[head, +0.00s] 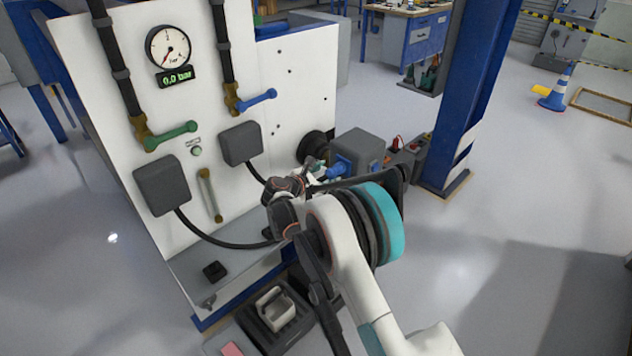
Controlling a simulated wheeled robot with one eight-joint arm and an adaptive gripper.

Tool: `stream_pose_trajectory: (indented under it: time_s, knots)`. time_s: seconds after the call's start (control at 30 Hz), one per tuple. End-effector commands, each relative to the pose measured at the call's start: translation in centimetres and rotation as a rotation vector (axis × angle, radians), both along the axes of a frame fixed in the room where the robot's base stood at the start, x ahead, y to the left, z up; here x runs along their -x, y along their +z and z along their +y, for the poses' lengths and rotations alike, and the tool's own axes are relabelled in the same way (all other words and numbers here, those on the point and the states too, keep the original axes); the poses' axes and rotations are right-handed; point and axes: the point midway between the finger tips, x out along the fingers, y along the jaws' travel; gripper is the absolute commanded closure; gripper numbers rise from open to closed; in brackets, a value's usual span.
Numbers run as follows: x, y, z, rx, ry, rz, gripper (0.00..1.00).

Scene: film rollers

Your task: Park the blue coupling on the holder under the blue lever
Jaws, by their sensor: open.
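The blue lever (258,100) sits on a brass valve on the white panel, below a dark vertical pipe. Under it a dark grey box (241,144) is fixed to the panel with a black hose leaving its lower side; I cannot tell whether this is the holder. A blue cylindrical part (342,165), possibly the blue coupling, shows at the left face of a grey box unit. My gripper (316,172) is open, just left of this blue part. My wrist and arm hide much around it, and I cannot tell whether they touch.
A green lever (170,136) and a second dark box (162,186) with a hose are at left. The gauge (168,48) display reads 0.0 bar. A black round flange (316,146) sticks out near my gripper.

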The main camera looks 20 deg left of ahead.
Motion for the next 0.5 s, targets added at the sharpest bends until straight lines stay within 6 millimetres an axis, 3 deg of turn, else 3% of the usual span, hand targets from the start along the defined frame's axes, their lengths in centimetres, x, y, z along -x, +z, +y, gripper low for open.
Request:
stream_pose_trajectory:
  time_s: [0.2, 0.5]
  knots:
    - [-3.0, -1.3, -0.7, 0.000, -0.001, 0.000, 0.44]
    - [-4.3, -1.7, -1.1, -0.001, -0.001, 0.001, 0.44]
